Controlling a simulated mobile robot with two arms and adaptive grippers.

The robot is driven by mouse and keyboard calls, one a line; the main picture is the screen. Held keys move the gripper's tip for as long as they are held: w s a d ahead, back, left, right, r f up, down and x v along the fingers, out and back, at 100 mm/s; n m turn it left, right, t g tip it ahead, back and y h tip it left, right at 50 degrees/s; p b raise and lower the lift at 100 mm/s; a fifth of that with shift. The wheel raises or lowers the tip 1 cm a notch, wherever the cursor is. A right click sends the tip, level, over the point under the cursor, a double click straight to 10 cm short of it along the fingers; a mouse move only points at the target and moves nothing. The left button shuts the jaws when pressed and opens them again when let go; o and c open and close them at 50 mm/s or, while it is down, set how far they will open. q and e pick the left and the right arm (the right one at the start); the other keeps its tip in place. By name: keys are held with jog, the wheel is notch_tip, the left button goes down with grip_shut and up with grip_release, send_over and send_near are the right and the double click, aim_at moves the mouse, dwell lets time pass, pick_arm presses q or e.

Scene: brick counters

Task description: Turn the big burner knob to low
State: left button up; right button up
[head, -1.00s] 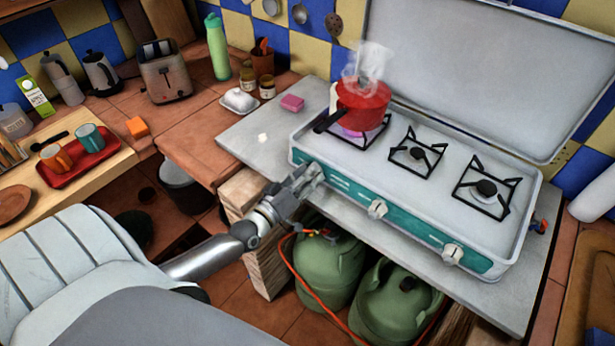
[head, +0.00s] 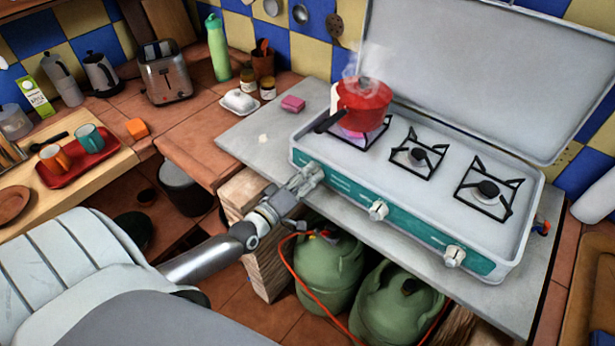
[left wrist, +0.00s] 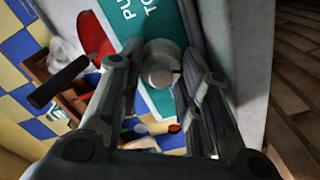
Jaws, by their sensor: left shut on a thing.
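The camping stove (head: 450,205) has a teal front panel with three pale knobs. My left gripper (head: 309,177) is at the leftmost knob, below the burner under the red pot (head: 362,100). In the left wrist view the fingers of my left gripper (left wrist: 160,85) lie on both sides of this knob (left wrist: 160,65), shut on it. The gripper mostly hides the knob in the head view. The middle knob (head: 378,210) and right knob (head: 454,256) are free. A purple-pink flame (head: 352,133) shows under the steaming pot. My right gripper is not in view.
The stove's open lid (head: 470,70) stands behind the burners. The pot's black handle (head: 329,122) points toward the front left. Green gas bottles (head: 331,275) with an orange hose stand below. A pink sponge (head: 293,103) lies left of the stove.

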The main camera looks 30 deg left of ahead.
pick_arm(q)
jog(key=o, duration=1)
jog(key=shift+f, duration=0.1)
